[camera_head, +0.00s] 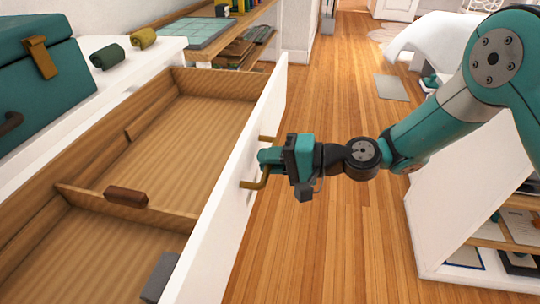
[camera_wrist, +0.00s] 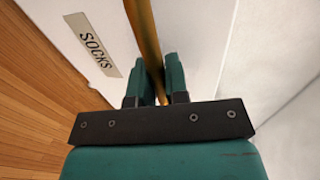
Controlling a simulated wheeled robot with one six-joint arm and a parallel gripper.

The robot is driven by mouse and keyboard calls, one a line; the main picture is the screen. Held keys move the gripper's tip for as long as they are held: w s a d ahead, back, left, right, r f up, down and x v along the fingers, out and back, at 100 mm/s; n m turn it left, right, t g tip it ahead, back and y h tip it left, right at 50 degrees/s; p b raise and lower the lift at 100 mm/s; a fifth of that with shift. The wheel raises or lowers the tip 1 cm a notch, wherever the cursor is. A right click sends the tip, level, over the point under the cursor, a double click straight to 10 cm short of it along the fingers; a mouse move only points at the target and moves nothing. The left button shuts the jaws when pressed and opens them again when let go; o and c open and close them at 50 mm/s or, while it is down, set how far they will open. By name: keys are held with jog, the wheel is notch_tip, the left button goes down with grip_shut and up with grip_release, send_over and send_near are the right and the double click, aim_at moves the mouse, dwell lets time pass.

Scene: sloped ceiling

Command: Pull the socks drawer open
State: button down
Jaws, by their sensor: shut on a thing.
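The socks drawer (camera_head: 190,115) is pulled far out of the white dresser (camera_head: 150,62) in the head view. Its wooden inside shows, with a divider across it. Its white front (camera_head: 225,230) carries a brass handle (camera_head: 258,182). In the wrist view a label reading "SOCKS" (camera_wrist: 92,45) is on the white front beside the brass handle (camera_wrist: 144,40). My gripper (camera_head: 266,158) is shut on the handle, and its two teal fingers (camera_wrist: 160,82) lie on either side of the bar in the wrist view.
Inside the drawer are a brown item (camera_head: 126,197) on the divider and a grey item (camera_head: 160,278) near the front. A teal box (camera_head: 45,65) and rolled socks (camera_head: 107,56) are on the dresser top. A white shelf unit (camera_head: 470,220) stands at right. Wooden floor (camera_head: 345,240) lies between.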

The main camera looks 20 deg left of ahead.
jog(key=shift+s+f, duration=0.1)
jog(key=shift+s, duration=0.05)
jog(key=c, duration=1.3)
grip_release()
jog(key=shift+o, duration=0.8)
jog(key=shift+d, duration=0.1)
jog(key=shift+d, duration=0.1)
jog(key=v, duration=1.7)
jog(key=shift+d, duration=0.1)
